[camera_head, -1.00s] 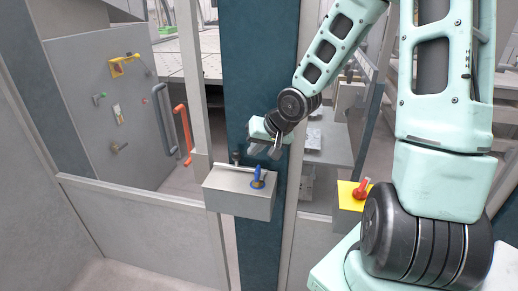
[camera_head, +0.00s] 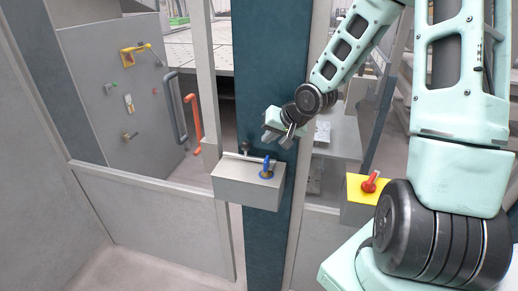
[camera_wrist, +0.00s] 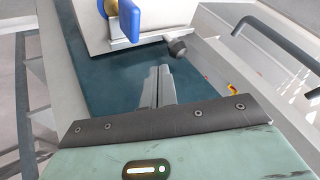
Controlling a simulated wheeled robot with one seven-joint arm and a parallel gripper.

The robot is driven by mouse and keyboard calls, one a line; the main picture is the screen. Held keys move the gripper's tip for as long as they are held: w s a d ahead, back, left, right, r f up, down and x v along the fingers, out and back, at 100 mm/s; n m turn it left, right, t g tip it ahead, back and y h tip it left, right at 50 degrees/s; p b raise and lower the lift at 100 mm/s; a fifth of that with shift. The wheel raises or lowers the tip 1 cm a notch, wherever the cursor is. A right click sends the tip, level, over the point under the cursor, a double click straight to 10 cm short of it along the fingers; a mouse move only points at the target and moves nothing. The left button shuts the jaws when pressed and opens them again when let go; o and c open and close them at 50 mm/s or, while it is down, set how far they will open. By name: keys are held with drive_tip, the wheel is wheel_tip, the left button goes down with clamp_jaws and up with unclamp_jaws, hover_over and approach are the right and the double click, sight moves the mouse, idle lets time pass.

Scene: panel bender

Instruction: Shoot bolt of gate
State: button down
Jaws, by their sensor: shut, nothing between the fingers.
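A grey box (camera_head: 240,188) is mounted on the dark teal post. A slim bar with a dark round knob (camera_head: 245,147) runs along its back edge and looks like the bolt; the knob also shows in the wrist view (camera_wrist: 178,47). A blue handle (camera_head: 266,166) stands on the box and shows in the wrist view (camera_wrist: 125,20). My gripper (camera_head: 276,134) is just behind and above the box, right of the knob. In the wrist view its shut, empty fingers (camera_wrist: 160,75) point toward the bar and knob, apart from them.
A low grey panel (camera_head: 150,208) stands left of the post. Beyond it, a grey board (camera_head: 115,70) carries several fittings, with dark and orange handles (camera_head: 194,117) nearby. A yellow-topped box with a red switch (camera_head: 369,182) is at the right, close to my arm.

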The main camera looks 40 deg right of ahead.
sight(238, 155)
drive_tip(key=x, duration=0.6)
drive_tip(key=shift+w+f, duration=0.15)
drive_tip(key=shift+f, duration=0.05)
drive_tip(key=w+a+b, duration=0.1)
drive_tip(key=w+a, duration=0.1)
drive_tip(key=w+a+b, duration=0.1)
drive_tip(key=w+a, duration=0.1)
drive_tip(key=w, duration=0.1)
drive_tip(key=shift+w+a+f+b, duration=0.1)
drive_tip(key=shift+w+a+b, duration=0.2)
drive_tip(key=shift+b, duration=0.1)
drive_tip(key=shift+w+a, duration=0.1)
drive_tip(key=shift+w, duration=0.1)
drive_tip(key=shift+r, duration=0.25)
